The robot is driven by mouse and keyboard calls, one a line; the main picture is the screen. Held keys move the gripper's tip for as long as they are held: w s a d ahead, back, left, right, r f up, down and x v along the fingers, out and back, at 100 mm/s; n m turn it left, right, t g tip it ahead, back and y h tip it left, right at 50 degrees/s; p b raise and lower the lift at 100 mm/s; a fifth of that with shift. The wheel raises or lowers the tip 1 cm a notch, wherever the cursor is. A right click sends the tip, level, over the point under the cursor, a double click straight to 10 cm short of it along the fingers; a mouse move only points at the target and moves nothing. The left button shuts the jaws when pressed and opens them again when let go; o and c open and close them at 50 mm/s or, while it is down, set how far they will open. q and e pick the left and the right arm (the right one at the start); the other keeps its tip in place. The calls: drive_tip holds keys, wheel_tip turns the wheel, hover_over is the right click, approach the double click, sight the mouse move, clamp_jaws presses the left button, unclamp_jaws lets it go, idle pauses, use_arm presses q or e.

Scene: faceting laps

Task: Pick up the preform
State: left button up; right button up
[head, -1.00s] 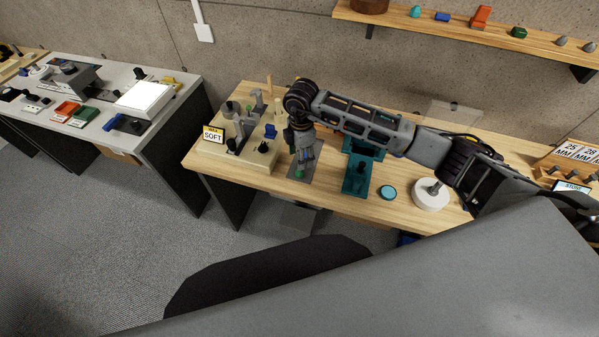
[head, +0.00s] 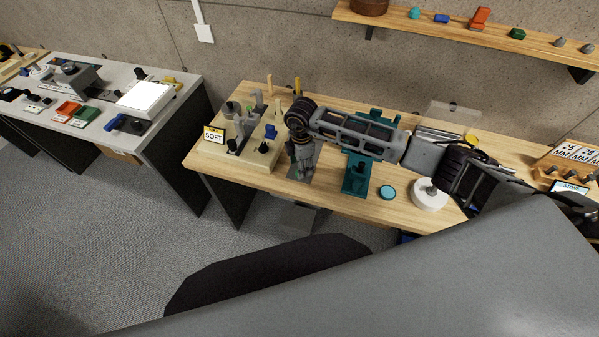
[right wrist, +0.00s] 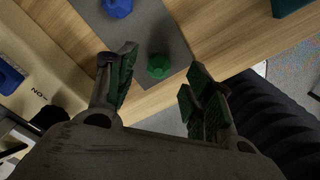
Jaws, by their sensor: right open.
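A small faceted green preform (right wrist: 158,66) sits on a grey mat (right wrist: 163,30) close to the mat's corner. A blue piece (right wrist: 118,8) of similar size lies farther up the same mat. My right gripper (right wrist: 160,78) is open, with its two green-padded fingers apart. In the right wrist view the green preform shows between the fingertips, touching neither that I can see. In the head view my right gripper (head: 303,175) points down over the mat near the table's front edge and mostly hides the preform. My left gripper is not in view.
A beige block with the SOFT sign (head: 213,135) stands left of my gripper. A teal stand (head: 357,178), a light-blue disc (head: 387,192) and a white round base (head: 429,196) are to the right. The wooden table (head: 330,199) has bare room at its front.

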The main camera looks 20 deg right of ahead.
drive_tip(key=shift+f, duration=1.65)
drive_tip(key=c, duration=1)
